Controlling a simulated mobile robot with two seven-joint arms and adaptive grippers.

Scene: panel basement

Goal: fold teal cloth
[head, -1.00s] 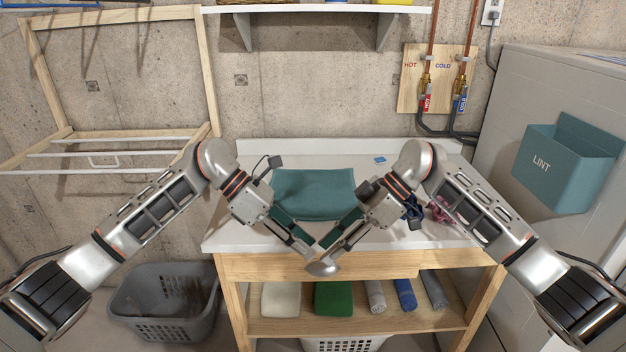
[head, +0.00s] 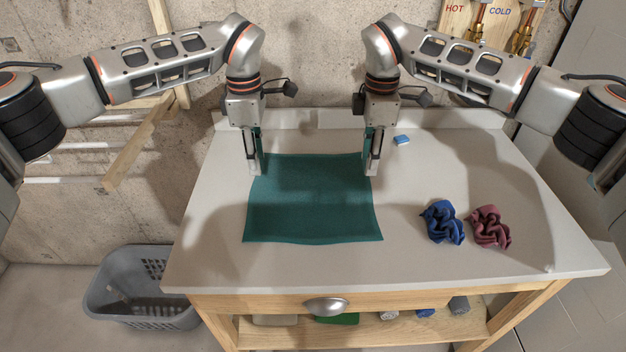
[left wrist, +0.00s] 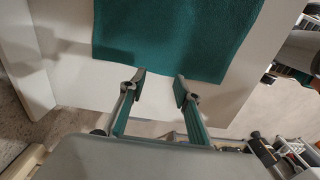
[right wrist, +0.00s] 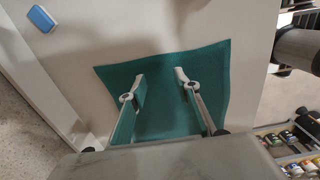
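The teal cloth (head: 312,205) lies spread out flat on the white tabletop, roughly square, its near edge slightly bowed. My left gripper (head: 256,170) points down at its far left corner. In the left wrist view, that gripper's fingers (left wrist: 160,88) are apart and empty, just off the edge of the cloth (left wrist: 175,35). My right gripper (head: 373,172) points down at the far right corner. In the right wrist view, its fingers (right wrist: 161,85) are apart, with the cloth (right wrist: 160,110) beneath them. The far corners are partly hidden by the grippers.
A crumpled blue cloth (head: 442,222) and a crumpled dark red cloth (head: 489,227) lie right of the teal one. A small blue block (head: 402,139) sits near the back. The tabletop (head: 300,266) is clear in front. A grey basket (head: 145,290) stands on the floor at left.

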